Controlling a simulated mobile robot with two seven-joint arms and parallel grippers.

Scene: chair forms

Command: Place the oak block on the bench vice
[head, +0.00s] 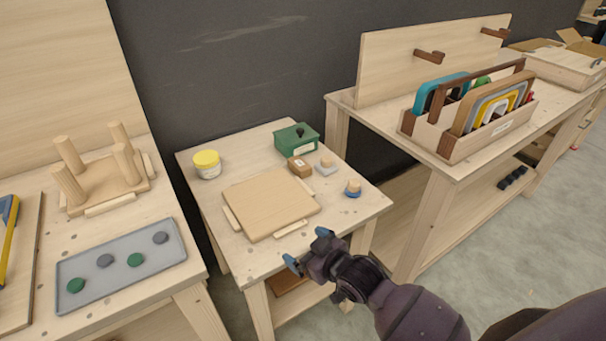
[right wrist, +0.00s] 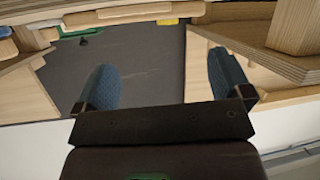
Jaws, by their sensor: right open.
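A small brown wooden block (head: 300,166), which may be the oak block, sits on the middle table in the head view. I cannot identify a bench vice with certainty; the green item has no clearly visible jaws. My right gripper (head: 308,248) is open and empty, just off the table's front edge, nearer than the block. In the right wrist view its two blue fingers (right wrist: 161,72) stand wide apart with nothing between them. My left gripper is not in view.
A square wooden board (head: 270,202) fills the table's middle. A yellow-lidded jar (head: 207,164), a grey-based piece (head: 327,167) and a blue-based piece (head: 352,189) stand around it. A grey tray (head: 122,284) lies on the left bench, a tool caddy (head: 450,138) on the right bench.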

